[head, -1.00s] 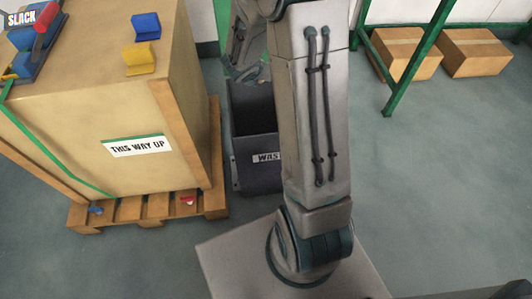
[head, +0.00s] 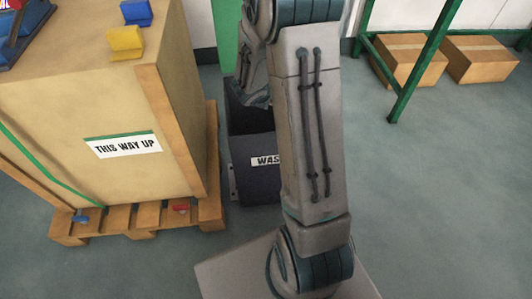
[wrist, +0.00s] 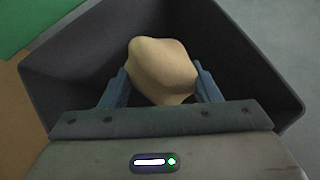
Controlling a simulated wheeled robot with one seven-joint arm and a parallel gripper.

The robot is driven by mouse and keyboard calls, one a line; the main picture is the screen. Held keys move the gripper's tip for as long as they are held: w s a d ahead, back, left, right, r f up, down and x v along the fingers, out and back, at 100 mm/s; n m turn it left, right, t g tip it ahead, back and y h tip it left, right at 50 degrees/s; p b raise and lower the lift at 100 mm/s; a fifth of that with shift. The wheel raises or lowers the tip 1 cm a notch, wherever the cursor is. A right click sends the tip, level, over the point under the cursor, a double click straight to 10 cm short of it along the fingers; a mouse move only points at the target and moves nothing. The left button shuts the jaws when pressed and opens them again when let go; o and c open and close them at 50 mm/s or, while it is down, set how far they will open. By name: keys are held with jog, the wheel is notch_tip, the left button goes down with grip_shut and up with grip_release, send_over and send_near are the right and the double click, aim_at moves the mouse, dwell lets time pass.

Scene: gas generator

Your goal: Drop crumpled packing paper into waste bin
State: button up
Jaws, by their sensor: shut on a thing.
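The crumpled packing paper (wrist: 162,70) is a tan lump between the two blue fingers of my gripper (wrist: 161,88) in the wrist view. My gripper is shut on it. The dark waste bin (wrist: 45,75) surrounds the paper in the wrist view, so the paper is over or inside its opening; how deep I cannot tell. In the head view the waste bin (head: 254,160) stands on the floor with a partly hidden white label.
A large crate (head: 60,110) marked "THIS WAY UP" stands on a wooden pallet (head: 140,222) left of the bin. Blue and yellow blocks (head: 126,42) lie on top. Cardboard boxes (head: 412,60) sit under a green-legged table (head: 420,62). The floor to the right (head: 440,190) is clear.

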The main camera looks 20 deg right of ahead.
jog(key=shift+f+b, duration=0.35)
jog(key=shift+f, duration=0.5)
jog(key=o, duration=1)
jog(key=shift+o, duration=0.2)
jog(key=shift+r, duration=0.15)
jog(key=p+v, duration=0.6)
jog(key=v, duration=0.7)
jog(key=shift+s+a+r, duration=0.15)
jog(key=shift+s+a, duration=0.1)
